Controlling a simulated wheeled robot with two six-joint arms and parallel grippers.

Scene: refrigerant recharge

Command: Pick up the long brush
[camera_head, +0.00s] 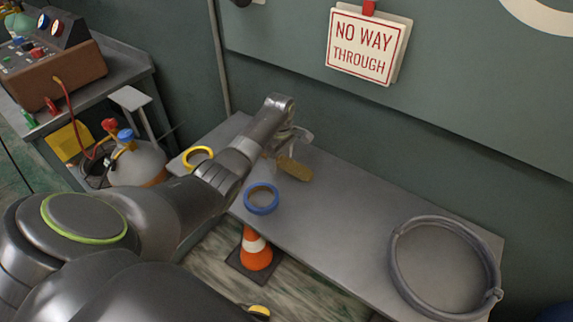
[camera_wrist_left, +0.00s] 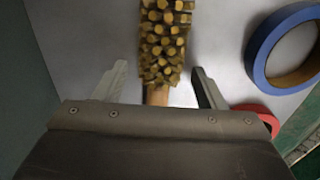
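The long brush (camera_head: 294,169) lies on the grey bench, its tan bristle end showing just beyond my left gripper (camera_head: 287,143) in the head view. In the left wrist view the bristle head (camera_wrist_left: 165,40) points up the picture, and a short piece of wooden handle (camera_wrist_left: 157,95) runs down between the fingers. The rest of the handle is hidden behind the gripper body. My left gripper (camera_wrist_left: 160,68) is open, with one finger on each side of the brush and visible gaps to both. My right gripper is not in view.
A blue tape ring (camera_head: 261,210) lies near the brush, and a yellow ring (camera_head: 187,155) lies further left. A red ring (camera_wrist_left: 258,112) shows in the wrist view. A coiled grey hose (camera_head: 398,275) lies on the bench (camera_head: 340,215) at right. An orange cone (camera_head: 256,256) stands below.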

